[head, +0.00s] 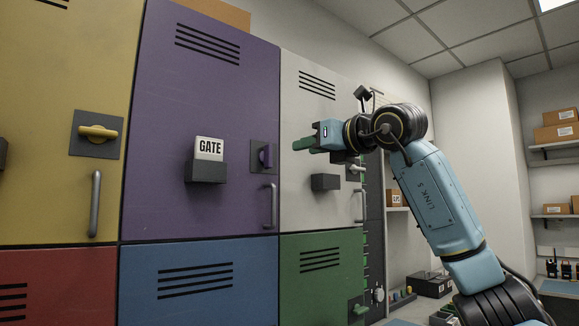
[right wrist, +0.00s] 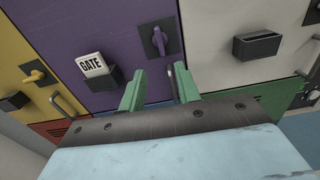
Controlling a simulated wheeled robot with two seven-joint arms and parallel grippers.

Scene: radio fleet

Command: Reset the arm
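My right arm (head: 436,200) reaches in from the lower right in the head view, bent up toward the lockers. Its gripper (head: 304,144) with green fingers points left in front of the white locker (head: 305,105). In the right wrist view the two green fingers (right wrist: 158,88) stand apart with nothing between them, facing the purple locker (right wrist: 125,35). I cannot tell how far the fingertips are from the doors. My left gripper is not in view.
The purple locker's holder carries a GATE card (head: 209,149); its knob (head: 265,156) is upright. The yellow locker's knob (head: 98,132) lies level. The white locker's holder (head: 325,182) looks empty. Blue (head: 190,285) and green (head: 322,262) lockers stand below. Shelves with boxes (head: 556,133) are at right.

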